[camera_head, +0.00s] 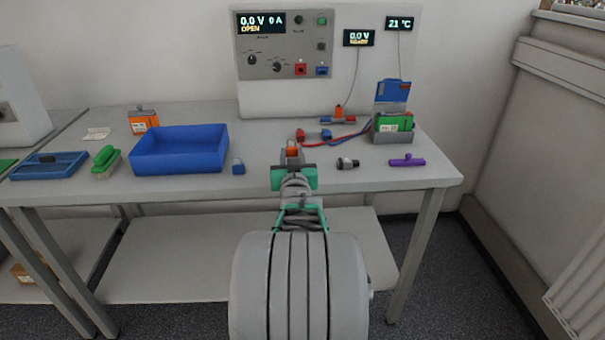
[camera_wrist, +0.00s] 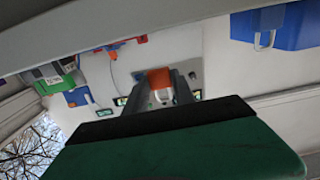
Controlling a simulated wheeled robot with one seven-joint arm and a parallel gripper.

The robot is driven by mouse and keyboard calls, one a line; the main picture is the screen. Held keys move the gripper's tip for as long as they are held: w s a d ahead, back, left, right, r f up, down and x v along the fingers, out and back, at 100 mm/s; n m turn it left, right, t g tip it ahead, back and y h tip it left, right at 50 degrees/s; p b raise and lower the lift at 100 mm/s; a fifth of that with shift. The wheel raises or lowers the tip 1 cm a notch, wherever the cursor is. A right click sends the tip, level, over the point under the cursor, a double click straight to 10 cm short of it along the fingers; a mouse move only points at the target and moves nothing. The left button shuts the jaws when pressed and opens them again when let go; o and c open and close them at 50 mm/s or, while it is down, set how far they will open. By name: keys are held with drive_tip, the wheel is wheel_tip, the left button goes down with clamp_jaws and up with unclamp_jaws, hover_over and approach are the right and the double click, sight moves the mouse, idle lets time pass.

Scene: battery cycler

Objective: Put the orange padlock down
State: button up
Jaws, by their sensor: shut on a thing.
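The orange padlock (camera_head: 292,152) is between the fingers of my gripper (camera_head: 292,163), near the front middle of the workbench. In the wrist view, which looks upside down, the orange padlock (camera_wrist: 159,78) shows at the fingertips (camera_wrist: 162,88), with a pale shackle beside it. My gripper is shut on it. Whether the padlock touches the bench top (camera_head: 270,190) or hangs just above it, I cannot tell. The gripper hides part of the padlock in the head view.
A blue bin (camera_head: 180,162) and a blue padlock (camera_head: 238,167) stand to the left. Red and blue leads (camera_head: 345,137) run behind, towards a grey holder with a green battery (camera_head: 393,123).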

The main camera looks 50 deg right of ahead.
drive_tip(key=shift+d+f, duration=0.4)
drive_tip(key=shift+f, duration=0.1)
drive_tip(key=shift+w+d+f+b, duration=0.15)
drive_tip(key=shift+f+b, duration=0.15)
drive_tip(key=shift+f, duration=0.35)
drive_tip(key=shift+s+d+f+b, duration=0.1)
drive_tip(key=shift+f+b, duration=0.15)
drive_tip(key=shift+f, duration=0.45)
drive_tip(key=shift+w+d+f+b, duration=0.15)
drive_tip(key=shift+f+b, duration=0.15)
drive_tip(key=shift+f, duration=0.35)
drive_tip(key=o, duration=1.1)
